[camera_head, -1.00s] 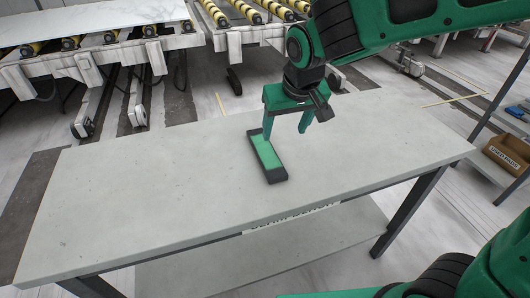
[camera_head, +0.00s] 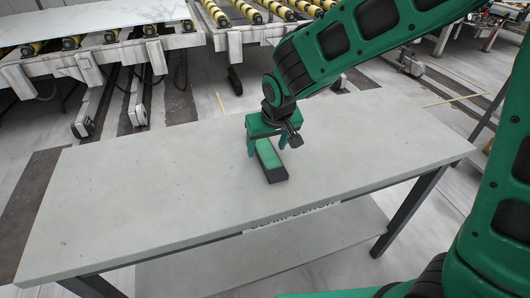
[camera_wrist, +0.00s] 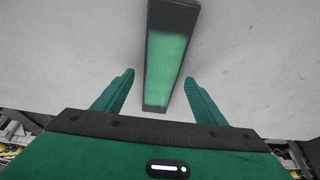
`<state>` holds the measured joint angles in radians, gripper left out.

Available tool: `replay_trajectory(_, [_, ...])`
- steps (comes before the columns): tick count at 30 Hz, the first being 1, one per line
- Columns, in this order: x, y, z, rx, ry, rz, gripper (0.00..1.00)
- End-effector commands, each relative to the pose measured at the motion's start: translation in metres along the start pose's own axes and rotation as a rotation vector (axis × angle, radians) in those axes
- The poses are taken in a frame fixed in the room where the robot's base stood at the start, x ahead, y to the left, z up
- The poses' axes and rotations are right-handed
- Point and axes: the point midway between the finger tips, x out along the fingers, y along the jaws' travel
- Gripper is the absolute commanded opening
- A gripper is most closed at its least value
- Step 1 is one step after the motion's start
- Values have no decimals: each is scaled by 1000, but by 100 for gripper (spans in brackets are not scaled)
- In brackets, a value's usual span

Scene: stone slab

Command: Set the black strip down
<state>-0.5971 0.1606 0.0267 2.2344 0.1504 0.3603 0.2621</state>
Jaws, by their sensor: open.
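The black strip (camera_head: 275,175) lies flat on the grey stone-topped table (camera_head: 150,190). In the wrist view the strip (camera_wrist: 168,60) runs away from between the open fingertips (camera_wrist: 158,78), with a finger on each side and a gap to both. Nothing is held. The strip's far end is partly hidden by my gripper in the head view.
The tabletop around the strip is clear. A lower shelf (camera_head: 270,255) sits under the table. Behind the table stand roller conveyors (camera_head: 265,12) with yellow-and-black rollers and a white slab (camera_head: 90,22).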

Motion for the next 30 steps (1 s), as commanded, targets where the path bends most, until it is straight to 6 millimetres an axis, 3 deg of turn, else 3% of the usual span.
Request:
replay_trajectory(11, [9,0,0,0,1,0,62])
replay_trajectory(18, [9,0,0,0,0,0,7])
replay_trajectory(20, [8,0,0,1,2,0,2])
replay_trajectory(30, [-4,0,-6,1,4,-1,2])
